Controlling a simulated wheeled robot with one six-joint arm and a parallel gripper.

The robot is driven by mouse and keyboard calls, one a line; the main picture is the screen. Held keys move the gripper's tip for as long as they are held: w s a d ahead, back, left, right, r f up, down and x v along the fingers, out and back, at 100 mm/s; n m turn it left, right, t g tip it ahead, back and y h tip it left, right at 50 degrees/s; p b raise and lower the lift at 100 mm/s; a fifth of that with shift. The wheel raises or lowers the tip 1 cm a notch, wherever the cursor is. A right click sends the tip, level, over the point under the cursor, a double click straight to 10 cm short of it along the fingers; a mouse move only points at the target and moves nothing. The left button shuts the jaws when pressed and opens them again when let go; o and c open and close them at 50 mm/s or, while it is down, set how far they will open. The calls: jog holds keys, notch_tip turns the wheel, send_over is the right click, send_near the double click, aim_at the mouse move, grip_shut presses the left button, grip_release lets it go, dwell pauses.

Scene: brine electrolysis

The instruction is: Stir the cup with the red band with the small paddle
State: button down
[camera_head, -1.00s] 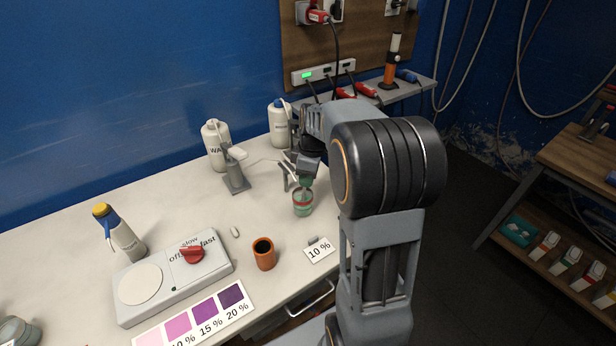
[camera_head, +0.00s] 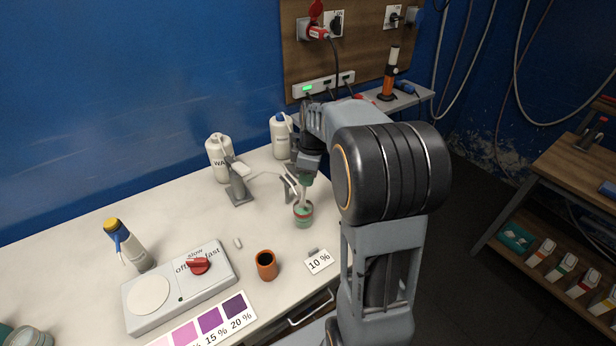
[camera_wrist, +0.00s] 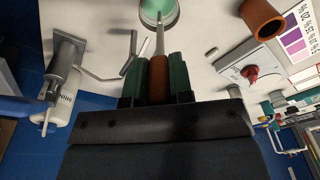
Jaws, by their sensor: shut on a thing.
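The cup with the red band (camera_head: 303,214) stands upright on the white bench and holds something green. Its green inside also shows at the top edge of the wrist view (camera_wrist: 150,8), where the cup is cut off. My gripper (camera_head: 306,182) is above the cup, with green fingers shut on the brown handle of the small paddle (camera_wrist: 159,80). The paddle's pale shaft points down to the cup's mouth. I cannot tell how deep its lower end is.
A metal stand (camera_head: 238,190) with a thin arm is left of the cup. An orange-brown cup (camera_head: 266,266) and a 10 % card (camera_head: 319,262) are in front. White bottles (camera_head: 219,160) stand behind. A stirrer plate with a red knob (camera_head: 180,290) is front left.

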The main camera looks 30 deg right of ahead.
jog(key=shift+r+p, duration=1.7)
jog(key=shift+r, duration=0.9)
